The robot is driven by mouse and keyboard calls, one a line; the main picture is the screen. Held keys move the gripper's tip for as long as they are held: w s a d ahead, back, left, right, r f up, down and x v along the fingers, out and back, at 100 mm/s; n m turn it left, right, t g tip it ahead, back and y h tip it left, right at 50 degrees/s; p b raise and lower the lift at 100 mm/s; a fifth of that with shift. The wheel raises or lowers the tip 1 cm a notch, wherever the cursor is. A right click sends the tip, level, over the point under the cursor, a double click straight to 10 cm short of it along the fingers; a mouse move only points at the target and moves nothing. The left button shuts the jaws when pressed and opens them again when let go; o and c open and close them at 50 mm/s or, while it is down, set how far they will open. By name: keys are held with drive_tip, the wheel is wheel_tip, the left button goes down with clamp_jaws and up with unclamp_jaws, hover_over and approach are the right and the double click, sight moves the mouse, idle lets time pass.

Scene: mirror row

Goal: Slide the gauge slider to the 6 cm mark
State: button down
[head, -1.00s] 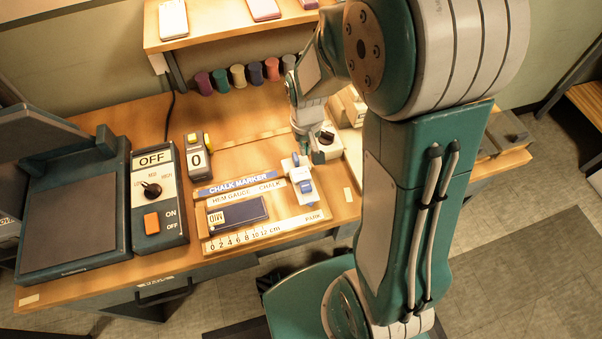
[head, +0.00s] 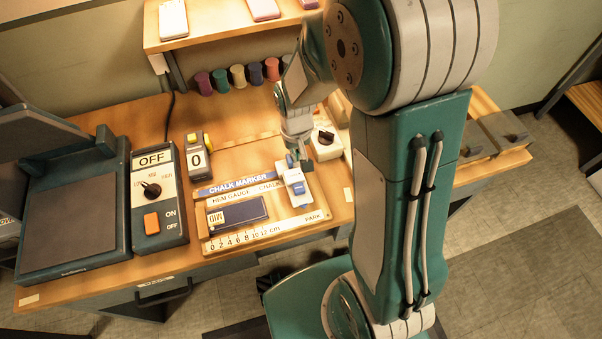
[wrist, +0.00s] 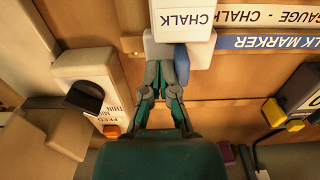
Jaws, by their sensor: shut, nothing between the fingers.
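The hem gauge is a wooden board with a white scale strip (head: 262,235) along its near edge, printed 0 to 12 cm with PARK at the right end. The white and blue chalk slider (head: 298,188) sits at the board's right side, above PARK and right of the 12 mark. In the wrist view the slider (wrist: 185,20) shows its CHALK label. My gripper (head: 299,162) is shut and empty at the slider's far end. In the wrist view its fingertips (wrist: 166,75) are close to the slider's white edge and blue part; contact cannot be told.
A dark blue block (head: 237,214) lies on the board, left of the slider. A white box with a black knob (head: 325,143) stands close right of my gripper. A counter (head: 197,158) and a control box (head: 158,195) stand left. Several spools line the back.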

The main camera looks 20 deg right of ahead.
drive_tip(key=shift+a, duration=8)
wheel_tip(320, 180, up, 7)
drive_tip(key=d, duration=0.1)
drive_tip(key=shift+d, duration=0.1)
drive_tip(key=s+d+r+t, duration=0.5)
drive_tip(key=s+d+r, duration=0.9)
drive_tip(key=d+r, duration=0.2)
drive_tip(key=shift+d+t, duration=0.3)
drive_tip(key=shift+d, duration=0.2)
